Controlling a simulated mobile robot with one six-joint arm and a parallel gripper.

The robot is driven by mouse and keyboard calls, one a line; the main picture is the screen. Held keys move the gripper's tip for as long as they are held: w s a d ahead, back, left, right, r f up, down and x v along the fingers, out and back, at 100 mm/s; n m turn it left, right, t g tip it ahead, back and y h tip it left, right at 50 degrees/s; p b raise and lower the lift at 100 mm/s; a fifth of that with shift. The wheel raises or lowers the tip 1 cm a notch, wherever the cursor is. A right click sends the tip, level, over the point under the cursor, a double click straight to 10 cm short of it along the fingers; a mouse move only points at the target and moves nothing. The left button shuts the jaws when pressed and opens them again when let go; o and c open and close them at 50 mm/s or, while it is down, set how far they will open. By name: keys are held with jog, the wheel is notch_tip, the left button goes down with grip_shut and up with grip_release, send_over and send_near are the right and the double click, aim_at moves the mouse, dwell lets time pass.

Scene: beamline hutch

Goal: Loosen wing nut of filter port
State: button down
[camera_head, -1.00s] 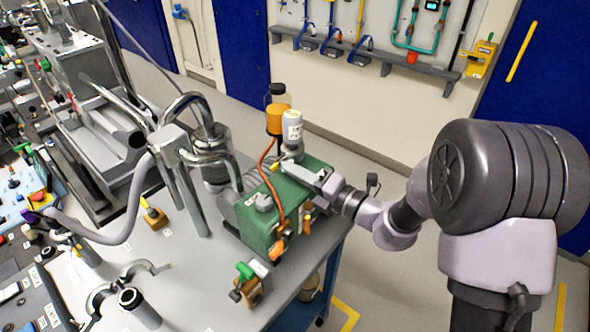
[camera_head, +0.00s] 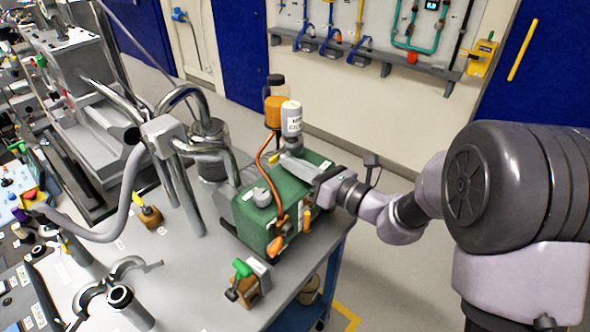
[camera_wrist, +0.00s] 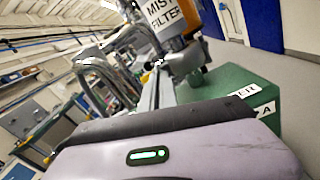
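A green pump (camera_head: 255,222) stands on the bench corner. A white bottle-shaped mist filter (camera_head: 291,119) stands upright on it and shows labelled "MIST FILTER" in the wrist view (camera_wrist: 163,15). A small yellow piece (camera_head: 274,157) sits by the filter's base; I cannot tell whether it is the wing nut. My gripper (camera_head: 290,164) reaches in from the right, low over the pump top, its tips at the filter's base. In the wrist view a grey finger bar runs toward that base. The gap between the fingers and any contact with the nut are hidden.
An orange-and-clear bottle (camera_head: 276,103) stands behind the filter, and an orange hose (camera_head: 266,165) runs down the pump's front. Bent steel pipes (camera_head: 205,150) rise left of the pump. A green-handled valve (camera_head: 246,277) lies in front. Floor is open behind the bench.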

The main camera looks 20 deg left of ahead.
jog(key=shift+n+b, duration=0.6)
jog(key=shift+n, duration=0.4)
jog(key=shift+w+r, duration=0.1)
jog(key=shift+r, duration=0.05)
jog(key=c, duration=2.1)
grip_release()
jog(key=o, duration=0.5)
jog(key=shift+c, duration=0.2)
